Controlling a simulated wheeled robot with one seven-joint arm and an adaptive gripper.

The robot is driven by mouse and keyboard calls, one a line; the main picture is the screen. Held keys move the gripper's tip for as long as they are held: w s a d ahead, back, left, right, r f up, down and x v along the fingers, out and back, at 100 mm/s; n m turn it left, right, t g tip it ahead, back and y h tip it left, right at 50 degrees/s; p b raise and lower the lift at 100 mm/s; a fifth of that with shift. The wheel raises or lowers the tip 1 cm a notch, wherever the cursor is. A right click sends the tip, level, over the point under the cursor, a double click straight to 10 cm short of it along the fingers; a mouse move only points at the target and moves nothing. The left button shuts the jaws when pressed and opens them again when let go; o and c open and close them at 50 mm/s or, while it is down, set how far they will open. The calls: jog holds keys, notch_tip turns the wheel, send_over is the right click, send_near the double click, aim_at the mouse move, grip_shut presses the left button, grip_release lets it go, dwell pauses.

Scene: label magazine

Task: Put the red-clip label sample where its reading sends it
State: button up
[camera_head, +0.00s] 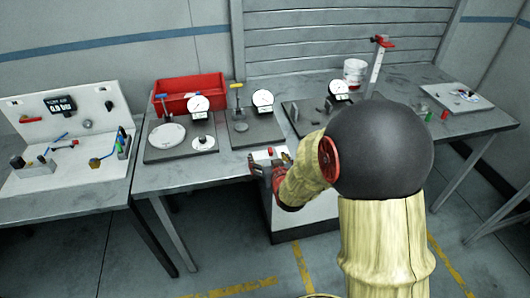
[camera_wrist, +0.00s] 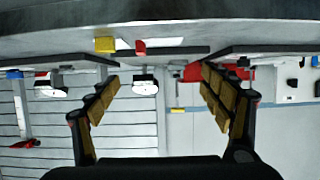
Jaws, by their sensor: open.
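A small red piece (camera_head: 270,151), apparently the red clip, shows on a pale patch at the front edge of the middle table. The wrist view shows a red piece (camera_wrist: 140,47) beside a white strip (camera_wrist: 163,42) and a yellow block (camera_wrist: 105,44); I cannot tell whether the strip is the label sample. My gripper (camera_head: 269,161) is at that front edge, close to the red piece. In the wrist view my gripper (camera_wrist: 158,78) has its fingers wide apart with nothing between them. The dial readings are too small to read.
Dial gauges (camera_head: 198,103), (camera_head: 263,98) and (camera_head: 340,87) stand on dark plates behind my gripper. A red bin (camera_head: 190,84) and white bucket (camera_head: 355,68) are at the back. A pale tray (camera_head: 438,91) lies right.

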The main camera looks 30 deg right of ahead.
jog(key=s+a+r+n+g+y, duration=0.25)
jog(key=s+a+r+g, duration=0.25)
jog(key=s+a+r, duration=1.05)
jog(key=s+a+g+y, duration=0.1)
jog(key=s+g, duration=0.1)
jog(key=s, duration=1.1)
jog(key=shift+s+a+r+n, duration=0.2)
jog(key=shift+s+n, duration=0.05)
jog(key=shift+n, duration=0.1)
